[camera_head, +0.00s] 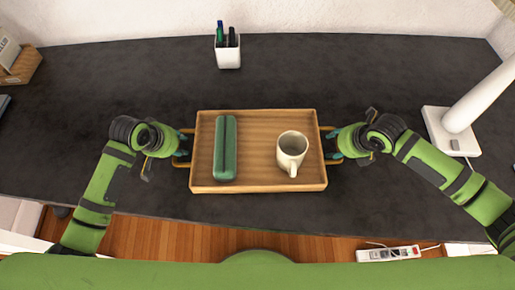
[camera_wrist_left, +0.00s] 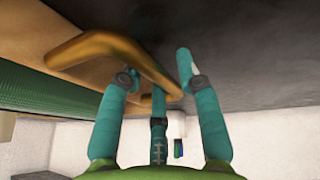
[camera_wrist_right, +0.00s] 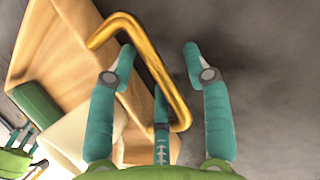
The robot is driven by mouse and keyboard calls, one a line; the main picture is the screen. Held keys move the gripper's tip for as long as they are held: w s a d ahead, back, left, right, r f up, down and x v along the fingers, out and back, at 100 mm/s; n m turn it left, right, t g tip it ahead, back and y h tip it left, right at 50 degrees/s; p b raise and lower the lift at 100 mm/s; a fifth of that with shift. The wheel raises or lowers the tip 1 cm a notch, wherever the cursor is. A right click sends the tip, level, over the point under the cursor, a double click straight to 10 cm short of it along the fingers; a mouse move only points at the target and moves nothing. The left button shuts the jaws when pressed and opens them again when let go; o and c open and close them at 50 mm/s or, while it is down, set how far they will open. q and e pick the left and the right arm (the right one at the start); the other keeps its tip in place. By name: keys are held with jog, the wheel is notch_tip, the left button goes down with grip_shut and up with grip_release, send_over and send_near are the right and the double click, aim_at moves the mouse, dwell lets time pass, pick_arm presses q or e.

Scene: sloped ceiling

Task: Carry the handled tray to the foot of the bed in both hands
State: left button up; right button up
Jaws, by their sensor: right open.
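The wooden tray (camera_head: 258,183) sits on the dark desk in the middle of the head view, with a brass handle at each end. On it lie a green case (camera_head: 225,148) at left and a white mug (camera_head: 292,150) at right. My left gripper (camera_head: 182,147) is at the left handle (camera_wrist_left: 105,43); its fingers are apart, with the handle bar passing between them. My right gripper (camera_head: 333,145) is at the right handle (camera_wrist_right: 152,65), fingers apart on either side of the bar. Neither gripper is closed on its handle. The bed is not in view.
A white pen cup (camera_head: 228,52) stands behind the tray. A wooden box (camera_head: 22,65) is at the far left. A power strip (camera_head: 388,253) lies on the wood floor before the desk. The desk around the tray is clear.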

pick_arm(q)
jog(key=c, duration=0.3)
pick_arm(e)
jog(key=c, duration=0.3)
pick_arm(q)
grip_shut()
pick_arm(e)
grip_shut()
pick_arm(q)
jog(key=shift+w+r, duration=0.1)
jog(key=shift+r, duration=0.15)
pick_arm(e)
jog(key=shift+r, duration=0.2)
